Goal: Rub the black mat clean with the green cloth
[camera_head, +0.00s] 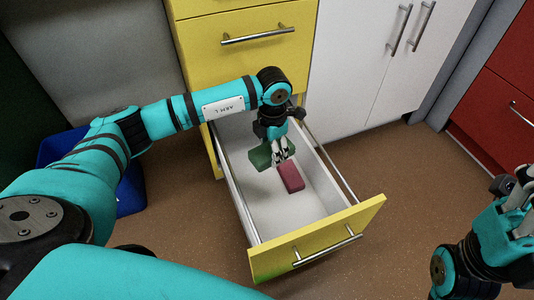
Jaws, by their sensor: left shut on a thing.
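The green cloth (259,156) is a small folded-looking green piece inside the open drawer. No black mat is in view.
The yellow-fronted drawer (318,240) is pulled out, with metal side rails. A dark red block (291,178) lies in it, close to my left fingertips. A blue bin (130,190) stands on the floor at left. White cabinets (350,70) and red drawers (500,100) stand behind.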

